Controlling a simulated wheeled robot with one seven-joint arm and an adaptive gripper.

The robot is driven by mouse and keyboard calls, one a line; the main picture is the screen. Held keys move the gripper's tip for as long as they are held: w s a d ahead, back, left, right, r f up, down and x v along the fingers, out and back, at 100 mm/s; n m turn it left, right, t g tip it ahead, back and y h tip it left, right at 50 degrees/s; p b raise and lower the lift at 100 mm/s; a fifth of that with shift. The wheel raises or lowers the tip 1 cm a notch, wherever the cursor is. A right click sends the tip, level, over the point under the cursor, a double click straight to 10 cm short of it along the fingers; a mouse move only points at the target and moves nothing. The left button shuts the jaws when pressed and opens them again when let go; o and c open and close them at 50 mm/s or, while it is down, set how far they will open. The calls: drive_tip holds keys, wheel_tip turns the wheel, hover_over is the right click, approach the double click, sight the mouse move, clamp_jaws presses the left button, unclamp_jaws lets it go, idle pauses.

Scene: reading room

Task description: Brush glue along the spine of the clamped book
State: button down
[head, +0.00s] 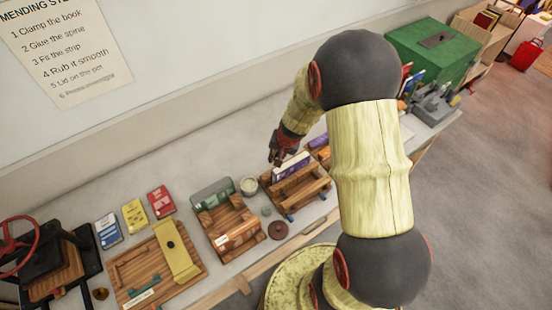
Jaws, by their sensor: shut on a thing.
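My gripper (275,158), dark with red parts, points down just behind the wooden press (303,193). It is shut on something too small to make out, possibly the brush. A book with a purple cover and a pale edge (293,167) stands upright in the press, just below and right of my fingers. I cannot tell whether they touch it. An open round pot (249,186) stands left of the press. A dark red-brown disc, perhaps a lid (278,230), lies in front of the pot.
Left of the pot is a wooden holder (246,243) with a green box (212,193). Further left are a wooden board (133,285), several small coloured packets (134,216) and a black press with a red wheel (17,245). A green box (433,50) stands far right. My arm hides part of the bench.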

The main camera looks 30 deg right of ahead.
drive_tip(key=shift+r+p, duration=0.55)
drive_tip(key=shift+r, duration=0.45)
drive_tip(key=shift+f, duration=0.15)
drive_tip(key=shift+f+b, duration=0.45)
drive_tip(key=shift+b, duration=0.25)
drive_tip(key=shift+r, duration=0.1)
